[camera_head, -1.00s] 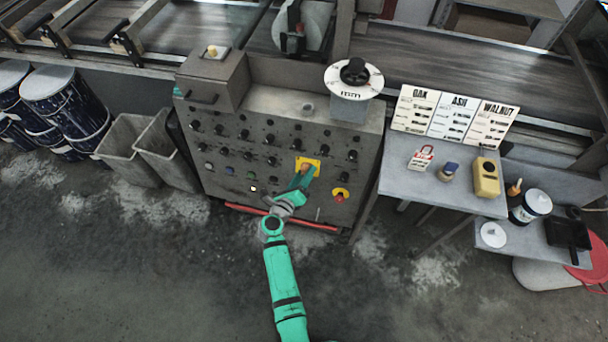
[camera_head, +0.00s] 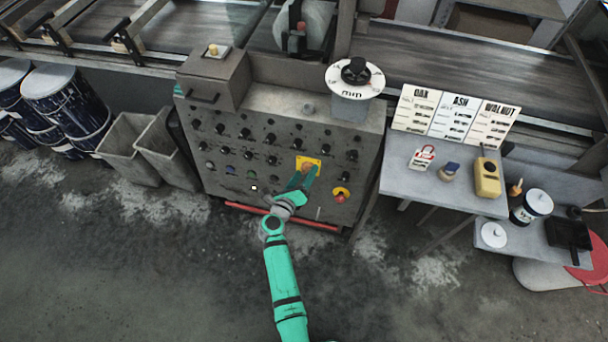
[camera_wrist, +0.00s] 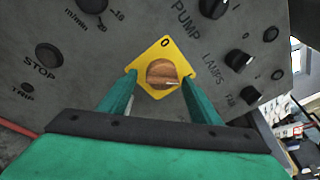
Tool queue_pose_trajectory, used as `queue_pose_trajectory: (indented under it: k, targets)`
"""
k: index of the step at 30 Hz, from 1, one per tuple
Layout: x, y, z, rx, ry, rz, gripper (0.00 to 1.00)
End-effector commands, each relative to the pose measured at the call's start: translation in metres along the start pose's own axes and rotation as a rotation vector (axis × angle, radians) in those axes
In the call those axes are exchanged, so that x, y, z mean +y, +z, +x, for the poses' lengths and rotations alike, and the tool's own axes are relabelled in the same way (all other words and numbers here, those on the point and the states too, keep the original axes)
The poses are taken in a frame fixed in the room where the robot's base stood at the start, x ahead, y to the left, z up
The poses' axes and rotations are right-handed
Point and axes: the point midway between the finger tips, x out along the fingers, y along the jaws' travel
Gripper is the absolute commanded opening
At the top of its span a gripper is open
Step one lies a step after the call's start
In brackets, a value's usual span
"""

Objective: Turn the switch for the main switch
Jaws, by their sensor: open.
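The main switch knob (camera_wrist: 162,74) is round and copper-brown. It sits on a yellow plate (camera_wrist: 160,47) turned diamond-wise in the wrist view, with a "0" at its top corner. A pale line on the knob points right. The plate also shows on the grey control panel in the head view (camera_head: 315,160), its knob partly hidden. My gripper (camera_wrist: 160,80) is open, with one green finger on each side of the knob. I cannot tell whether the fingers touch it. In the head view my gripper (camera_head: 305,176) reaches the panel in front of the plate.
Several black knobs surround the switch, with PUMP (camera_wrist: 212,8) and LAMPS (camera_wrist: 238,60) nearby. A STOP button (camera_wrist: 49,56) is on the left. A red bar (camera_head: 280,217) runs below the panel. A table (camera_head: 420,190) stands right.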

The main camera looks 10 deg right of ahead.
Motion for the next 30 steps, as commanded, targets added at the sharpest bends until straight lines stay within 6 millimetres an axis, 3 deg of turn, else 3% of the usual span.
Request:
queue_pose_trajectory:
  k: [5,18,24,30]
  targets:
    - [0.000,0.000,-0.015,-0.001,0.000,-0.001,0.58]
    - [0.001,-0.001,-0.091,0.000,0.002,-0.001,0.58]
    - [0.001,0.000,-0.106,-0.001,0.002,-0.001,0.58]
    - [0.001,0.000,-0.108,0.000,0.002,-0.001,0.58]
